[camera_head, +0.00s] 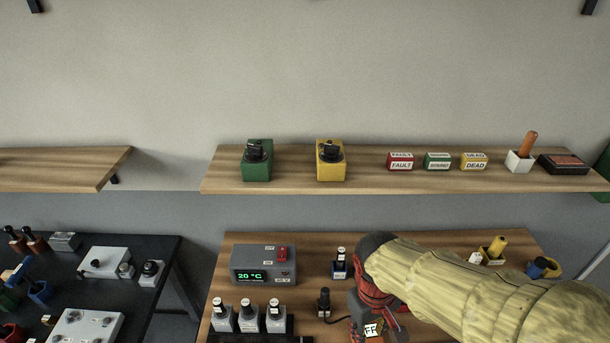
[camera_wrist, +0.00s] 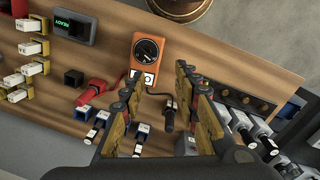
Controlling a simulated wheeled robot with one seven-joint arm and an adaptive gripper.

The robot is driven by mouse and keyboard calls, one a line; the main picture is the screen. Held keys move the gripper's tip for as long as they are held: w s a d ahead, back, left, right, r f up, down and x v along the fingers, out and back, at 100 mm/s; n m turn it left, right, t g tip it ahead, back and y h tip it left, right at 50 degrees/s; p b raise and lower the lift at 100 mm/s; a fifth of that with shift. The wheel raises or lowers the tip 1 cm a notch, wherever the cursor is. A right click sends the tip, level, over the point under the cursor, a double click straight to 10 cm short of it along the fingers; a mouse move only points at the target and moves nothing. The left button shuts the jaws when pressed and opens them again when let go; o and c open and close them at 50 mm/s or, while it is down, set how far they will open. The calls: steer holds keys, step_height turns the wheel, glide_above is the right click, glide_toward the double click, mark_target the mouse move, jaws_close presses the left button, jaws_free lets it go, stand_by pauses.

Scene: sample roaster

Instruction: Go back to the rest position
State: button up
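My gripper (camera_wrist: 160,92) shows in the wrist view with its two fingers apart and nothing held between them. A black upright plug-like piece (camera_wrist: 169,115) with a cable stands on the wooden bench (camera_wrist: 205,65) below the gap. An orange dial meter (camera_wrist: 148,52) lies beyond the fingertips, and a red handled piece (camera_wrist: 94,86) is left of the left finger. In the head view my yellow-sleeved arm reaches in from the lower right over the bench (camera_head: 236,262), and my fingers cannot be made out there.
A dark table (camera_head: 155,255) is at left.

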steer(key=s+d+r+m+t+y+b, duration=0.1)
steer(key=s+d+r+m+t+b, duration=0.2)
steer(key=d+r+m+t+b, duration=0.1)
step_height(320, 180, up, 2)
steer(key=d+t+b, duration=0.1)
steer(key=b, duration=0.2)
steer(key=shift+s+t+b, duration=0.2)
steer(key=shift+t+b, duration=0.1)
steer(key=shift+b, duration=0.1)
stand_by(0.4)
